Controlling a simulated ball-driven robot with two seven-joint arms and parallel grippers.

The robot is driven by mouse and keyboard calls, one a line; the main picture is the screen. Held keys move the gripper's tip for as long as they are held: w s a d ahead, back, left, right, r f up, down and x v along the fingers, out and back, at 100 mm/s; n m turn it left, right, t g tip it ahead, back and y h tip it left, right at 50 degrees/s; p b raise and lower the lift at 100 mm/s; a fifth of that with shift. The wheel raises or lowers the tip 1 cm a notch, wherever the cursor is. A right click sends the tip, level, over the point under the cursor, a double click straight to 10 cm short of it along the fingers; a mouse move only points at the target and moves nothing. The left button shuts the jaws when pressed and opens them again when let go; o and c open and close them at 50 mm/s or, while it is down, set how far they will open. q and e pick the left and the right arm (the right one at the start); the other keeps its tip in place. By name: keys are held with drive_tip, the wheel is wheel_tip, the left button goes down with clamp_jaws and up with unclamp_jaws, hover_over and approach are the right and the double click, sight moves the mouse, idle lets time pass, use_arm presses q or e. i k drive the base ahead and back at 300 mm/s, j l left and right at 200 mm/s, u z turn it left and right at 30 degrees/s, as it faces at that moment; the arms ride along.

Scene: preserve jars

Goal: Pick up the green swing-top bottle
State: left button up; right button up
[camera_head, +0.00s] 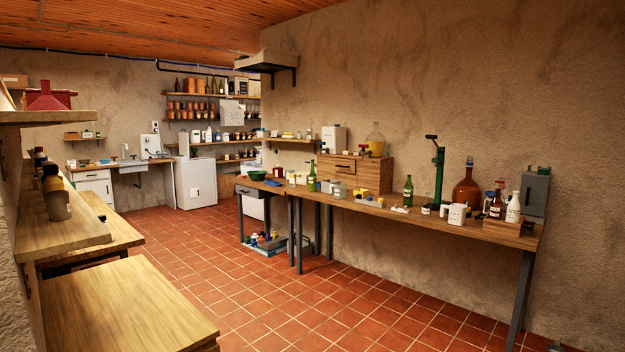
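Two green bottles stand upright on the long wooden workbench (345,203) along the right wall. One green bottle (408,191) with a pale label stands near the middle of the bench. The other green bottle (312,177) stands farther back, left of a wooden drawer box. Both are too small to tell which has a swing-top closure. Neither of my grippers shows in this view, and nothing is seen holding either bottle.
A green bottle-capper stand (437,175), a brown flask (466,187), a white jug (457,214) and a wooden crate (508,230) of bottles crowd the bench's right end. Open tiled floor (300,310) lies before the bench. A wooden cabinet (120,310) stands at left.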

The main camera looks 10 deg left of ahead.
sight(312, 176)
drive_tip(key=u, duration=0.25)
drive_tip(key=i+z, duration=0.15)
drive_tip(key=i, duration=0.7)
drive_tip(key=i+j+z, duration=0.15)
drive_tip(key=i, duration=0.7)
drive_tip(key=i+z, duration=0.25)
drive_tip(key=i, duration=1)
drive_tip(key=i+j+u, duration=0.1)
drive_tip(key=i+u, duration=0.35)
drive_tip(key=i+l+u, duration=0.15)
drive_tip(key=i+u, duration=0.3)
drive_tip(key=i, duration=0.2)
drive_tip(key=i+u, duration=0.25)
drive_tip(key=i, duration=1.05)
drive_tip(key=i+z, duration=0.5)
drive_tip(key=i, duration=0.25)
drive_tip(key=i+j+z, duration=0.2)
drive_tip(key=i+z, duration=0.3)
drive_tip(key=i, duration=0.25)
